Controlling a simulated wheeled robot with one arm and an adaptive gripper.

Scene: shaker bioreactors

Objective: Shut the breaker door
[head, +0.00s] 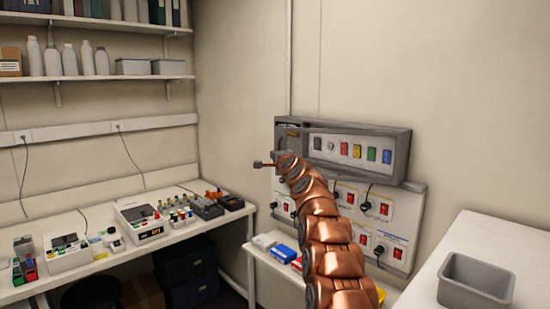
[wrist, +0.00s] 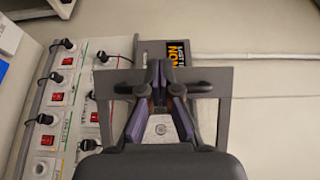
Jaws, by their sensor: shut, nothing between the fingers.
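The grey breaker box (head: 290,121) is on the back wall in the head view. Its door (head: 408,155), a grey frame around a window, stands out from the box; how far open is unclear. A row of coloured breakers (head: 357,151) shows within the frame. In the wrist view the grey door frame (wrist: 224,125) lies around and behind my fingers. My gripper (wrist: 158,66) is shut and empty, fingertips at the frame's upper bar; I cannot tell whether they touch.
A socket panel (head: 398,222) with red switches and plugged cables (wrist: 56,76) is below the box. A bench with instruments (head: 70,250) stands left, a low shelf (head: 262,258) below the panel. A white table with a grey bin (head: 476,282) is at right.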

